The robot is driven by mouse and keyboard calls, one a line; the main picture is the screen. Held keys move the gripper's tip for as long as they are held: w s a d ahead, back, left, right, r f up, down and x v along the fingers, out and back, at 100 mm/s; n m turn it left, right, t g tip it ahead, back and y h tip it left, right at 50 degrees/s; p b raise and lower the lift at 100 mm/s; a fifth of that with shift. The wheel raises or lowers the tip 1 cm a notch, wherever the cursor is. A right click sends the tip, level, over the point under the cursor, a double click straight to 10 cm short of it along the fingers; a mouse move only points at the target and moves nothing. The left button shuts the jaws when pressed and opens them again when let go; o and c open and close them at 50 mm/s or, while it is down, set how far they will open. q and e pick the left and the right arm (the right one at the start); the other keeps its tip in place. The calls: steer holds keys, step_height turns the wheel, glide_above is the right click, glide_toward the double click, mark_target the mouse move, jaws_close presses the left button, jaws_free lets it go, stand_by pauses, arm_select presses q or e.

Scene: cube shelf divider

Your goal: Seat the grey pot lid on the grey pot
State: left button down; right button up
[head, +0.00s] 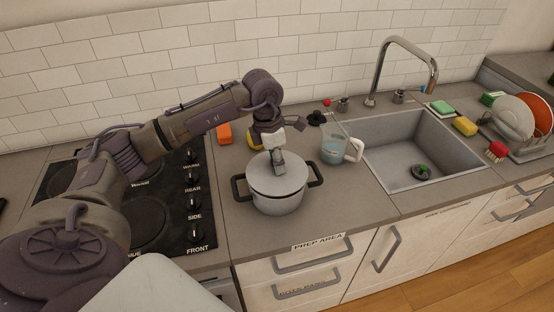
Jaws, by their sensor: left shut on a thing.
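The grey pot (277,204) stands on the counter to the right of the cooktop, with a dark handle on each side. The grey pot lid (262,178) lies over the pot's mouth and looks about level. Whether its rim sits fully down all round is too small to tell. My left gripper (279,166) points down over the middle of the lid and is shut on the lid's knob, which the fingers hide. My right gripper does not show.
The black cooktop (150,222) lies left of the pot. A clear mug (333,150) with a white handle stands to the right, before the sink (415,150). An orange block (224,133) and a dark item (316,118) lie behind. Counter in front of the pot is narrow and clear.

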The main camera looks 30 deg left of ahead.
mark_target(272, 160)
arm_select(q)
steer(key=shift+f+b, duration=0.7)
steer(key=shift+f, duration=0.2)
steer(key=c, duration=1.1)
jaws_free()
steer(key=o, duration=0.6)
steer(key=shift+c, duration=0.2)
steer(key=shift+r, duration=0.1)
steer(key=shift+s+a+r+p, duration=0.15)
steer(key=shift+r+p, duration=0.65)
steer(key=shift+r, duration=0.5)
steer(key=shift+s+a+r+p, duration=0.15)
steer(key=shift+r+p, duration=0.65)
steer(key=shift+r, duration=0.55)
steer(key=shift+s+a+r+p, duration=0.15)
steer(key=shift+r+p, duration=0.65)
steer(key=shift+r, duration=0.5)
steer(key=shift+d+f, duration=0.1)
